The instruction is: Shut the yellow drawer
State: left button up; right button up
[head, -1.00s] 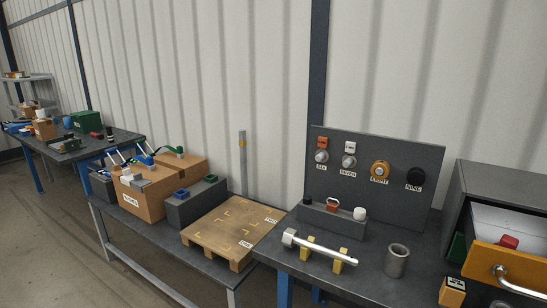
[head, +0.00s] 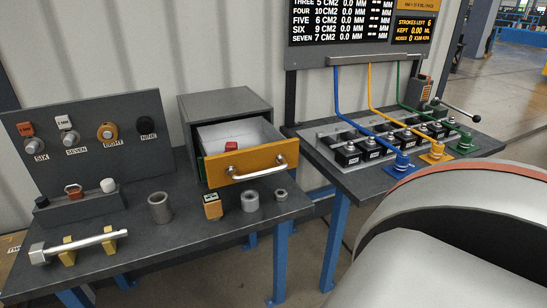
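The yellow drawer (head: 253,163) stands pulled out of a dark grey cabinet (head: 224,103) on the workbench in the head view. Its front is orange-yellow with a silver bar handle (head: 258,171). Its inside is light grey and holds a small red object (head: 231,146). Neither of my grippers is in view. A large pale rounded part of my own body fills the lower right of the picture.
A grey cylinder (head: 160,208), a smaller ring (head: 250,201) and a yellow block (head: 212,206) stand on the bench (head: 180,260). A second bench with blue, yellow and green hoses (head: 373,95) stands to the right.

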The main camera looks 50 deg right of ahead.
aim_at(262, 150)
jog(key=z, duration=1.35)
